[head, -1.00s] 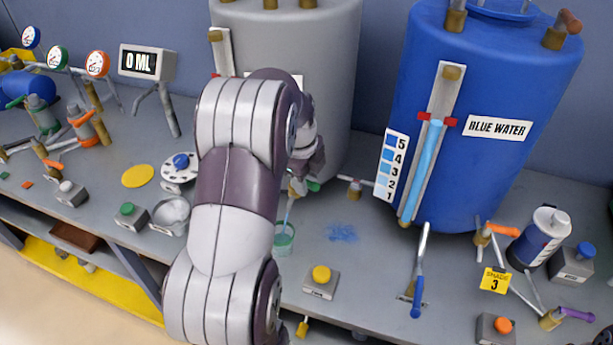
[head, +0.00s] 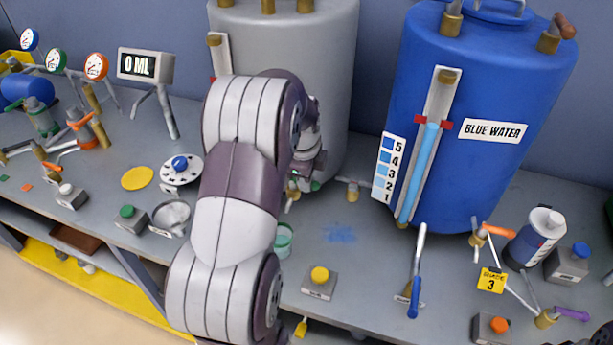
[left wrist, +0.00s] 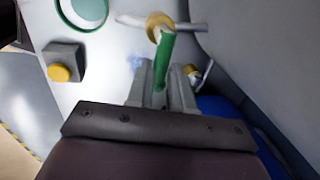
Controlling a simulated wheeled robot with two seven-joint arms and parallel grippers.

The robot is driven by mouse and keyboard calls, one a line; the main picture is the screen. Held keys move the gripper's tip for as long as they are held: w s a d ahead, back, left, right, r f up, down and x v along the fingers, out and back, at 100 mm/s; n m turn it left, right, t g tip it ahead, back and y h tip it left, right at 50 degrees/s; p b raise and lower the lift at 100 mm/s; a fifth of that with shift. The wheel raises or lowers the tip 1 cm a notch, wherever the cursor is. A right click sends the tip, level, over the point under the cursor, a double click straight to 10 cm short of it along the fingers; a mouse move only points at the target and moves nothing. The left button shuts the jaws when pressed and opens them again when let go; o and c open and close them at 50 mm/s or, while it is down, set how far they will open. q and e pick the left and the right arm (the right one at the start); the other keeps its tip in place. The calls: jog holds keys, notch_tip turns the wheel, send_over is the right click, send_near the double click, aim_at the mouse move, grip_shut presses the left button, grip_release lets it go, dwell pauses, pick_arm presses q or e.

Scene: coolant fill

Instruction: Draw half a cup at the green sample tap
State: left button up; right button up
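The green tap handle (left wrist: 163,60) stands between the fingers of my left gripper (left wrist: 162,88) in the left wrist view, and the fingers look closed on it. In the head view my left gripper (head: 310,170) is at the foot of the grey tank, mostly behind my forearm. A bit of green (head: 315,186) shows under it. The brass tap spout (head: 292,194) is beside it. A clear cup with a green rim (head: 284,238) stands below the spout, partly behind my arm, with some greenish liquid low in it. No stream shows. My right gripper is out of view.
The grey tank (head: 338,90) and the blue water tank (head: 470,80) stand behind. A display reading 0 ML (head: 138,65) is at the left. A yellow button box (head: 320,281) and a blue-handled lever (head: 414,295) stand at the front. A blue stain (head: 340,233) marks the bench.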

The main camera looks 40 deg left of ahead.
pick_arm(q)
jog(key=o, duration=0.3)
jog(key=shift+o, duration=0.2)
notch_tip(320, 180, up, 12)
jog(key=s+p, duration=0.1)
jog(key=s, duration=0.1)
jog(key=shift+s+d+r+p, duration=0.2)
jog(key=shift+d+r+p, duration=0.05)
jog(key=shift+d+p, duration=0.1)
